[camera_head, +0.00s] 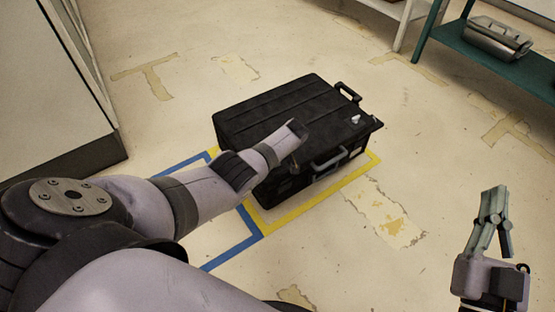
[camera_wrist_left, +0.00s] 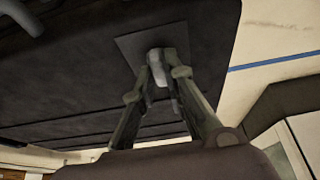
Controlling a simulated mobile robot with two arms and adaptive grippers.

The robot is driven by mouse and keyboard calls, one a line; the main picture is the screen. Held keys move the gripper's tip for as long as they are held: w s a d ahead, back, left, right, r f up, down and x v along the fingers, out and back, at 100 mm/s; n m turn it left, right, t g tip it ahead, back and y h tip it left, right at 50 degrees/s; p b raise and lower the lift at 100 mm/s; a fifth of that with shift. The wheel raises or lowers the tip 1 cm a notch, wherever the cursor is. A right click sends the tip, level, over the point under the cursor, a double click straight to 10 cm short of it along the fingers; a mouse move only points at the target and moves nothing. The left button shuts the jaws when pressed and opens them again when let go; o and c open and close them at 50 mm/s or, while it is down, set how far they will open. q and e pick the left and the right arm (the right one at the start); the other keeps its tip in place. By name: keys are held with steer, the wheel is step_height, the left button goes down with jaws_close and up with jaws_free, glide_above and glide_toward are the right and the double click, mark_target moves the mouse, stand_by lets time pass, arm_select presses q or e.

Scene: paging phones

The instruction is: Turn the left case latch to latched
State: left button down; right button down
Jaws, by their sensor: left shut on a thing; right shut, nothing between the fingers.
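A black case (camera_head: 270,105) lies on the floor inside taped lines. Its left latch is hidden behind my left arm in the head view. In the left wrist view, a small light grey latch (camera_wrist_left: 156,62) stands on a square dark plate on the case (camera_wrist_left: 75,75). My left gripper (camera_wrist_left: 161,77) is shut on this latch, one finger on each side. A second, pale latch (camera_head: 355,119) shows near the case's right front corner. My right gripper (camera_head: 495,192) is shut and empty, apart from the case at the lower right.
A grey carry handle (camera_head: 330,158) is on the case's front side and another is on its far right end. A teal shelf (camera_head: 480,55) holds a metal case (camera_head: 497,38) at upper right. A pale cabinet (camera_head: 50,85) stands at left. Floor right of the case is clear.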

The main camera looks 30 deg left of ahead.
steer(key=shift+s+r+y, duration=0.1)
steer(key=shift+r+y, duration=0.2)
arm_select(q)
steer(key=c, duration=1.6)
jaws_free()
steer(key=shift+c, duration=0.2)
steer(key=v, duration=1.2)
steer(key=shift+w+d, duration=0.1)
